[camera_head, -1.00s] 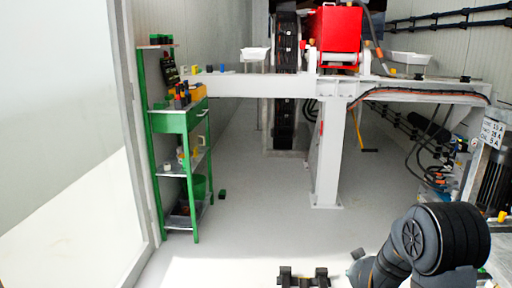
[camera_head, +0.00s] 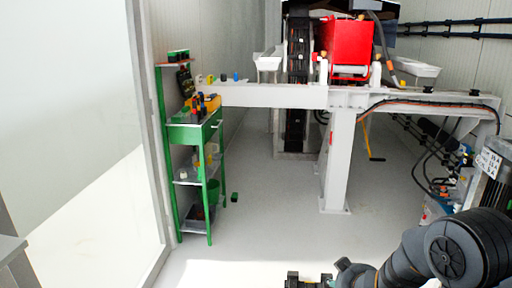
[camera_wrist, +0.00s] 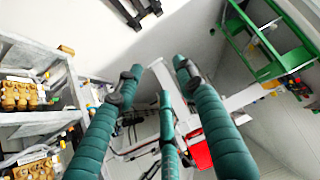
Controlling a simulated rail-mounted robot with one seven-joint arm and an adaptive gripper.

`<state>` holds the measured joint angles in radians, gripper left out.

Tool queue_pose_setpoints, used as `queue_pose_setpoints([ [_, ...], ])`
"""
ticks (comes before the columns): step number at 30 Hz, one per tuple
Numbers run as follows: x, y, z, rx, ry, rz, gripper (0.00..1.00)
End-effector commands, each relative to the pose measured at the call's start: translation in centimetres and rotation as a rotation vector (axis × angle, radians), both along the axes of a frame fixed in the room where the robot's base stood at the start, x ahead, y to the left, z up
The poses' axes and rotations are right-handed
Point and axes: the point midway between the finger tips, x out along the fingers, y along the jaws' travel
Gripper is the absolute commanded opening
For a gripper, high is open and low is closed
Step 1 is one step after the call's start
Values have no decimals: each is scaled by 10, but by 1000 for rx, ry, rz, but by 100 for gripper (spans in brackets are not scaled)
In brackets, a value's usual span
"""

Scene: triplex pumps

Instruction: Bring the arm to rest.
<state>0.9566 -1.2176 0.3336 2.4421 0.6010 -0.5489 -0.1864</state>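My gripper (camera_wrist: 158,75) has several teal fingers, seen from behind in the wrist view. The fingers are spread apart, with gaps between their tips, and I see nothing held between them. My dark arm (camera_head: 465,250) is folded low at the right of the head view, partly cut off by the bottom and right edges. I cannot make out the fingers in the head view.
A green shelf unit (camera_head: 193,134) with tools stands at the left wall; it also shows in the wrist view (camera_wrist: 268,45). A white beam frame (camera_head: 337,160) carries a red machine part (camera_head: 348,45). White trays (camera_head: 417,68) sit above.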

Motion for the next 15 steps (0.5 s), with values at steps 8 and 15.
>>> queue_pose_setpoints([
  [8,-6,-2,15,0,0,6,39],
  [15,-6,-2,14,0,0,6,39],
])
